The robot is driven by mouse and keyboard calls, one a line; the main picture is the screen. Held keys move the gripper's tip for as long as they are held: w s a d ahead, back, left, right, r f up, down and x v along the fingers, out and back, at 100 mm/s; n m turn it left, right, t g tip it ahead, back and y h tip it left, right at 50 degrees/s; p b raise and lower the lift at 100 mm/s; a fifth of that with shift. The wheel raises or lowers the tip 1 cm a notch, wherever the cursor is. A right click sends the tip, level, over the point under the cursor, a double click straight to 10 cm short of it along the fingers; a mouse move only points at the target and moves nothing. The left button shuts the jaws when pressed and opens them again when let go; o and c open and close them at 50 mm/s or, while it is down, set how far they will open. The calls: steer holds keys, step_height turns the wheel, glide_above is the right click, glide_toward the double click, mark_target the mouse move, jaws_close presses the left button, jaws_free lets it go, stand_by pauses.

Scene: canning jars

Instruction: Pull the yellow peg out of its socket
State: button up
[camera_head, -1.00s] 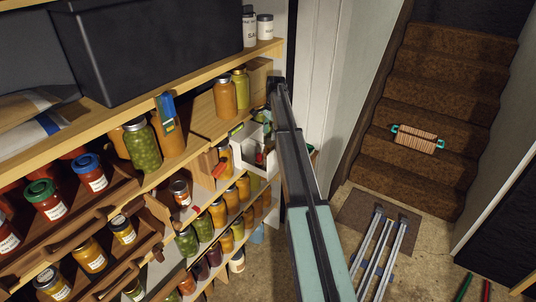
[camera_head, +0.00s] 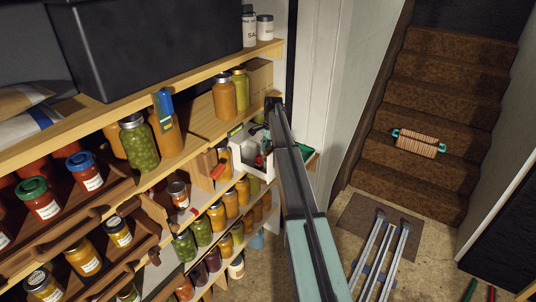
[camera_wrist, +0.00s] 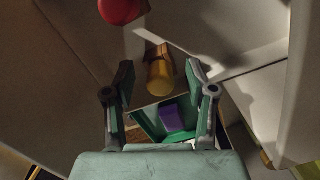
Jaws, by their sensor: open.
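The yellow peg (camera_wrist: 160,78) shows in the wrist view as a short rounded cylinder, its end facing the camera. A brownish piece is behind its top; I cannot make out the socket's edge. My gripper (camera_wrist: 159,72) is open, with one finger on each side of the peg and a visible gap on both sides. The peg does not show clearly in the head view, where my arm covers part of the shelf end.
A red round knob (camera_wrist: 119,10) is above and left of the peg. A green tray (camera_wrist: 146,126) with a purple block (camera_wrist: 172,117) lies below it. In the head view, a white box (camera_head: 239,156) and jars (camera_head: 224,98) stand close left of my arm.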

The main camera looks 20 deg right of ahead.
mark_target(267, 148)
jaws_close()
steer(key=shift+r, duration=0.2)
steer(key=shift+r+p, duration=1.25)
steer(key=shift+r, duration=1.5)
